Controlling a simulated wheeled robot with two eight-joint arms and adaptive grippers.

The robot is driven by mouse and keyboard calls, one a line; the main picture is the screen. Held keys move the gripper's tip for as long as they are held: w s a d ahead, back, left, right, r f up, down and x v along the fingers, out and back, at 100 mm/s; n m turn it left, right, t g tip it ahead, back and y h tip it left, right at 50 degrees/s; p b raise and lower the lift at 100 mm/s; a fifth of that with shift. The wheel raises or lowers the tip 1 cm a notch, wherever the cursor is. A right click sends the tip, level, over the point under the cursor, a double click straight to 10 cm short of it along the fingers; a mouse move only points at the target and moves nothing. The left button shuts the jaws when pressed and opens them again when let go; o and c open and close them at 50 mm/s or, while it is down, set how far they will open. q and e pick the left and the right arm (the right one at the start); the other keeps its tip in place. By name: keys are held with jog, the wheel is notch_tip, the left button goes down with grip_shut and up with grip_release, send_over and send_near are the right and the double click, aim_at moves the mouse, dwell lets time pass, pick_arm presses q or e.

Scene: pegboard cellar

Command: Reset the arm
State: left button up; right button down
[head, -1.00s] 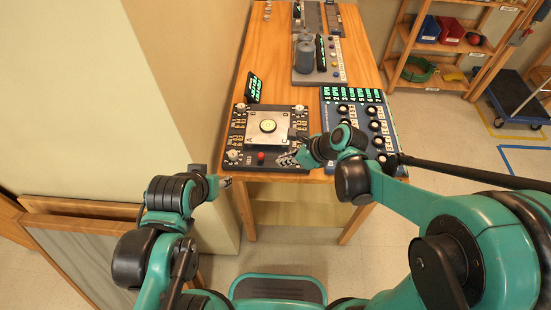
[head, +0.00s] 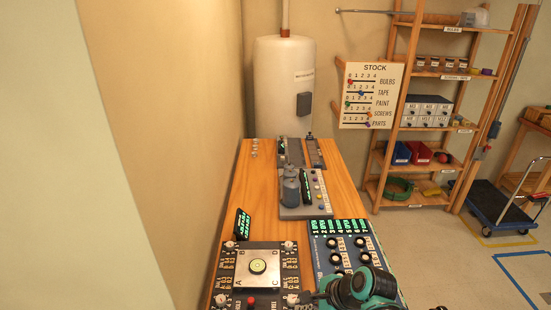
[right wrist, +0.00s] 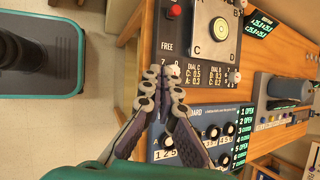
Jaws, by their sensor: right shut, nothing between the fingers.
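My right gripper (head: 302,299) shows at the bottom edge of the head view, by the near right corner of the black levelling panel (head: 232,290). The panel carries a silver plate (head: 274,281) with a round bubble level (head: 258,266). In the right wrist view my right gripper (right wrist: 161,74) has its fingers together with nothing between them, over the panel's edge, next to the "FREE" label and the dial text. I cannot tell whether it touches the panel. My left gripper is out of view.
A blue knob board (head: 318,262) lies right of the panel. A small dark display (head: 242,223) stands behind the panel. Further back on the wooden table (head: 345,190) is a grey device (head: 291,190). A white tank (head: 284,80), stock sign (head: 369,95) and shelves stand beyond.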

jog(key=s+d+n+t+h, duration=0.1)
jog(key=s+d+n, duration=0.3)
jog(key=n, duration=0.5)
jog(key=s+d+r+n+t+h+b, duration=0.1)
jog(key=s+d+n+h, duration=0.2)
jog(key=d+n, duration=0.3)
jog(key=shift+s+d+r+n+t+h, duration=0.35)
jog(key=shift+n+h, duration=0.25)
jog(key=shift+n, duration=1.1)
jog(key=shift+a, duration=0.1)
